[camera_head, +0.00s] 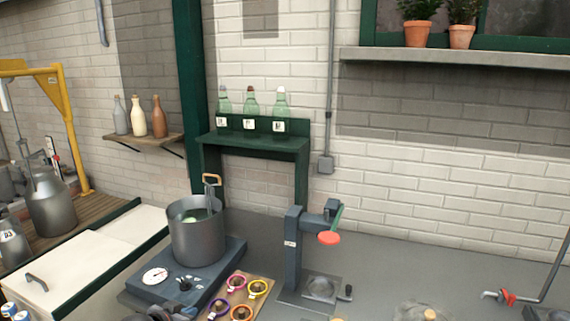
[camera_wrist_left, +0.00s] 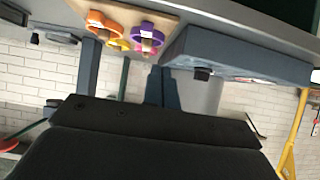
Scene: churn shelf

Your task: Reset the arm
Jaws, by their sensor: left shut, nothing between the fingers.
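My left gripper (camera_head: 170,311) shows as a dark shape at the bottom edge in the head view, in front of the dark blue scale base. Most of its arm is out of the picture. In the left wrist view, which is upside down, the two fingers (camera_wrist_left: 160,86) are together with nothing between them. They point toward the counter with the scale and the coloured rings. My right gripper is in neither view.
A grey pot (camera_head: 197,238) stands on the scale (camera_head: 180,276). A board (camera_head: 262,300) with several coloured rings lies right of it, near a dark press (camera_head: 293,250). A green shelf (camera_head: 250,142) with 3 bottles stands behind.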

